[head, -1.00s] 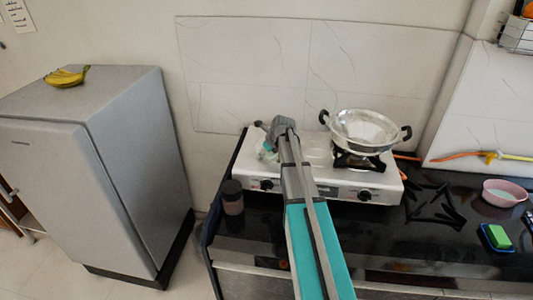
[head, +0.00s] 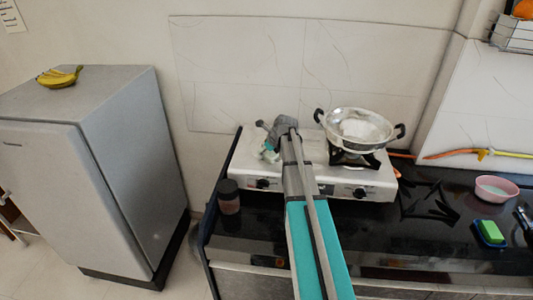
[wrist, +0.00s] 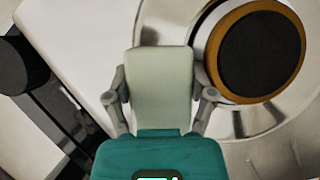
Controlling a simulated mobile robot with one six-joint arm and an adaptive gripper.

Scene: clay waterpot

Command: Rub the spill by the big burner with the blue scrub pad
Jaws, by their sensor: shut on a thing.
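My gripper (wrist: 160,104) is shut on a pale grey-green block (wrist: 160,72), which fits a scrub pad, though its colour does not look clearly blue. In the head view my gripper (head: 268,150) is low over the left side of the white stove (head: 335,182), largely hidden by my arm. In the wrist view a big burner (wrist: 262,52), dark with an orange-brown ring, sits in a shiny round surround just right of the gripper. I cannot make out the spill. Whether the held block touches the stove top is unclear.
A silver two-handled pan (head: 355,125) stands on the right burner. A dark-lidded jar (head: 229,199) stands left of the stove front. A pink bowl (head: 497,190) and a green sponge (head: 491,230) on a blue dish are on the right counter. A grey fridge (head: 60,170) is at left.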

